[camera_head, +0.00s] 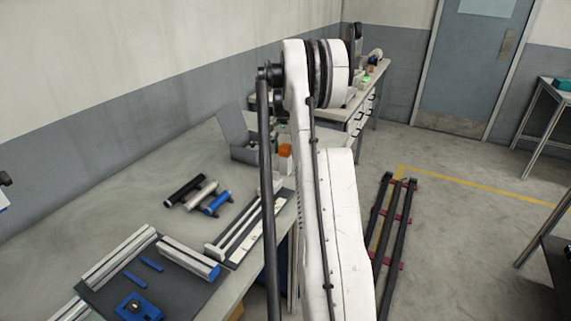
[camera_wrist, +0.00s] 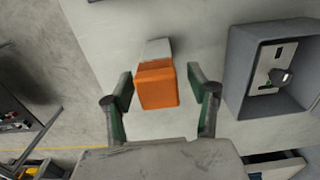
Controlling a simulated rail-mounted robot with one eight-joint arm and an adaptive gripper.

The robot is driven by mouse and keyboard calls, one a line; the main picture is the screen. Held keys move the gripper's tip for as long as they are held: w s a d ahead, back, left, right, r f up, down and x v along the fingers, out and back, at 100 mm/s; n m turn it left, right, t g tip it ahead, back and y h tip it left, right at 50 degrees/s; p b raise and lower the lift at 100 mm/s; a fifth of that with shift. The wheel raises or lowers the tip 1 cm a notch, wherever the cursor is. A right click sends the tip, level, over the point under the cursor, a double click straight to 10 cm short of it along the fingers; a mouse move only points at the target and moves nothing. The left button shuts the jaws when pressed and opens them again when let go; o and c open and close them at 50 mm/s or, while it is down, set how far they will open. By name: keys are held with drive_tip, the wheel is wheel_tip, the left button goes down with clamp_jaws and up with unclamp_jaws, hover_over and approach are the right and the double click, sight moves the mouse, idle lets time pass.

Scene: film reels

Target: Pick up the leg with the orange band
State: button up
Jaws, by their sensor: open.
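The leg with the orange band (camera_wrist: 157,88) shows in the wrist view as an orange block with a pale grey part (camera_wrist: 157,50) beyond it. It lies in the space between the two fingers of my gripper (camera_wrist: 160,76). The fingers are spread, with a gap on each side of the orange part, and nothing is clamped. How far the leg is below the fingertips is hard to tell. In the head view the orange part (camera_head: 285,150) stands on the bench just left of my arm.
A grey open box (camera_wrist: 236,72) is close on the right in the wrist view; it also shows in the head view (camera_head: 236,137). Black, silver and blue cylinders (camera_head: 216,203) and metal rails (camera_head: 190,259) lie nearer on the bench (camera_head: 90,220).

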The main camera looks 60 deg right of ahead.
sight(286, 161)
wheel_tip(286, 161, down, 5)
drive_tip(key=shift+s+a+r, duration=0.1)
idle(0.3)
clamp_jaws()
